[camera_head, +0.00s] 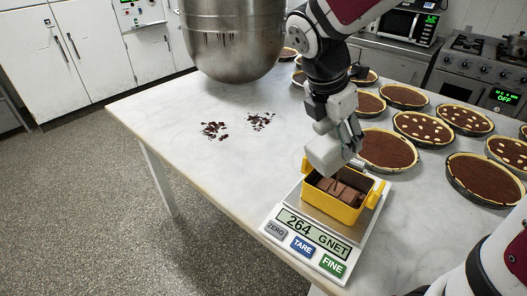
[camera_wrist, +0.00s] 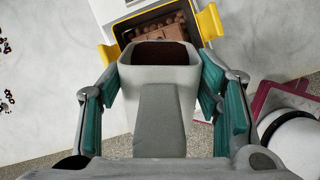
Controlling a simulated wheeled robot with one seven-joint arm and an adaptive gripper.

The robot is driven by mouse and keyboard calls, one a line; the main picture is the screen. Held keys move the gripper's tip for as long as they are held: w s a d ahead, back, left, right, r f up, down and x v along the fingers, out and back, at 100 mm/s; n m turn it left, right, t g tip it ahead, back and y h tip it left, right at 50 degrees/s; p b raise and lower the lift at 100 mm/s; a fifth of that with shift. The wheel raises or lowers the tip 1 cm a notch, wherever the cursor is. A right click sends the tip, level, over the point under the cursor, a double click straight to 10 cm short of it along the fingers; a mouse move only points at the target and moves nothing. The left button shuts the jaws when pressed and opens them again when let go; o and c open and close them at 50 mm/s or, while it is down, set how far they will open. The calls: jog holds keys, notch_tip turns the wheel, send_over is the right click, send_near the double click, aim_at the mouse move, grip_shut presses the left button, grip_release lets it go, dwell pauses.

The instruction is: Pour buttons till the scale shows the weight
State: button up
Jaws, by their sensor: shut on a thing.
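A white scale (camera_head: 300,247) stands at the table's front edge; its display reads 264 GNET. A yellow container (camera_head: 334,203) sits on its plate. It holds brown chocolate blocks (camera_head: 338,190), and the wrist view also shows small round brown pieces (camera_wrist: 172,20) among them. My gripper (camera_head: 350,135) is shut on a grey scoop (camera_head: 325,155), held above the container's back left side. In the wrist view the scoop (camera_wrist: 160,78) is between my teal-padded fingers, its mouth toward the container. The inside looks dark brown; whether buttons are left there I cannot tell.
Several chocolate tarts (camera_head: 388,149) cover the table's right side. A large steel mixing bowl (camera_head: 232,40) is at the back. Two patches of dark shavings (camera_head: 214,130) lie on the marble table (camera_head: 190,160). The front left of the table is otherwise clear.

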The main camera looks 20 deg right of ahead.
jog(key=shift+w+d+f+g+y, duration=0.2)
jog(key=shift+d+f+y, duration=0.2)
jog(key=shift+y, duration=0.35)
jog(key=shift+w+d+f+g+y, duration=0.1)
jog(key=shift+d+f+g+y, duration=0.2)
jog(key=shift+y, duration=0.45)
dwell(6.5)
